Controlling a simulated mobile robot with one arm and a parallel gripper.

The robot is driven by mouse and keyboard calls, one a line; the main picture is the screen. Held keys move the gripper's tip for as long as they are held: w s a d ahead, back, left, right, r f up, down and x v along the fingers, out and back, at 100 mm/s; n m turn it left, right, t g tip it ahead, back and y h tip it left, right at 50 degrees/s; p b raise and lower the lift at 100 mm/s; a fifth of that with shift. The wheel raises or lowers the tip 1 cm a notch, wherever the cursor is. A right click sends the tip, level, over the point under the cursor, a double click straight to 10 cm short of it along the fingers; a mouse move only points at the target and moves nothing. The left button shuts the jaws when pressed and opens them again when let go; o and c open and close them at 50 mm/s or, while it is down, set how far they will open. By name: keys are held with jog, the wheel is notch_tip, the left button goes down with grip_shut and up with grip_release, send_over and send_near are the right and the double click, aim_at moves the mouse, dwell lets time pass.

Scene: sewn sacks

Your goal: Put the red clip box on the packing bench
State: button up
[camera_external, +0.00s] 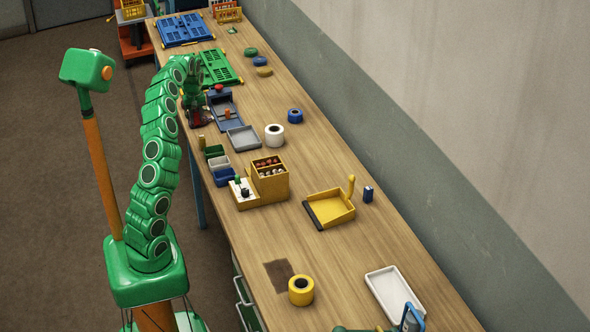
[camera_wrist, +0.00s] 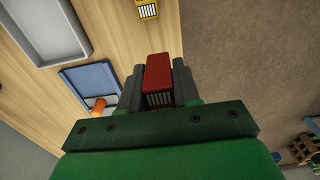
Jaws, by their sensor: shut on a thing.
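The red clip box (camera_wrist: 158,72) is between the two grey fingers of my gripper (camera_wrist: 158,88) in the wrist view, with a striped label on its near face. My gripper is shut on it. In the external view my gripper (camera_external: 197,115) is at the left edge of the long wooden packing bench (camera_external: 330,165), and only a little of the red box (camera_external: 197,123) shows below it. In the wrist view the box lies across the line of the bench edge. I cannot tell whether it touches the bench top.
A blue tray with an orange-topped item (camera_external: 227,114) and a grey tray (camera_external: 243,138) lie just right of my gripper. A small yellow box (camera_wrist: 147,9) stands near the bench edge. Small bins (camera_external: 219,164) and a yellow rack (camera_external: 269,180) stand nearer. The bench's right side has bare room.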

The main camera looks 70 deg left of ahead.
jog(key=shift+w+a+f, duration=0.5)
jog(key=shift+a+f, duration=0.05)
jog(key=shift+a, duration=0.25)
jog(key=shift+w+a+f, duration=0.35)
jog(key=shift+a+f, duration=0.25)
jog(key=shift+f, duration=0.3)
jog(key=shift+w+a+f, duration=0.4)
jog(key=shift+a+f, duration=0.2)
jog(key=shift+f, duration=0.25)
jog(key=shift+w+a+f, duration=0.35)
jog(key=shift+a+f, duration=0.25)
jog(key=shift+f, duration=0.3)
jog(key=shift+w+a+f, duration=0.1)
jog(key=shift+a+f, duration=0.1)
jog(key=shift+f, duration=1.45)
jog(key=shift+f, duration=0.1)
jog(key=o, duration=1)
jog(key=shift+o, duration=0.2)
notch_tip(320, 180, up, 12)
